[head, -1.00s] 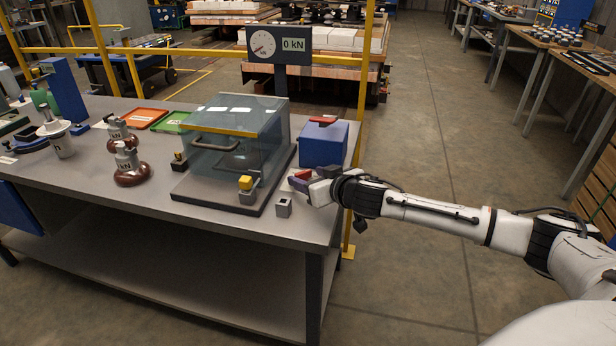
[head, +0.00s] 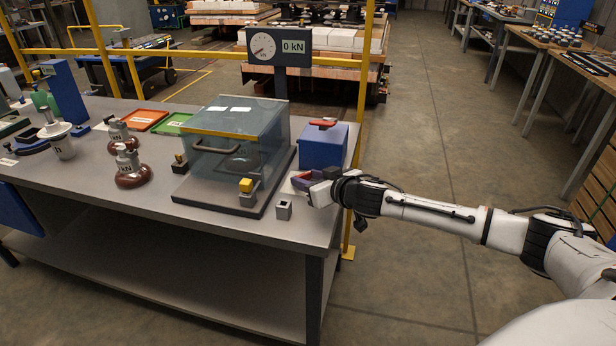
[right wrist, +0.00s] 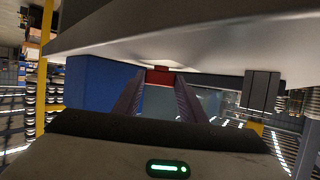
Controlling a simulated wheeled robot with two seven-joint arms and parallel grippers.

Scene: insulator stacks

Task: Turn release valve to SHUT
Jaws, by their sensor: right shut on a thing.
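A small red handle (head: 301,173) sits low in front of the blue box (head: 322,150), at the right end of the bench; it may be the release valve. My right gripper (head: 307,181) reaches it from the right and is shut on it. In the right wrist view the red handle (right wrist: 160,76) shows between the fingertips, with the blue box (right wrist: 90,85) to the left. The fingers hide part of the handle and any SHUT marking. A second red handle (head: 323,123) lies on top of the blue box. My left gripper is not in view.
A clear-walled chamber (head: 232,140) with a yellow-topped latch (head: 246,185) stands left of the gripper. A small grey socket block (head: 284,210) is near the bench's front edge. A gauge (head: 263,46) and a 0 kN display (head: 294,46) stand behind. The floor at right is open.

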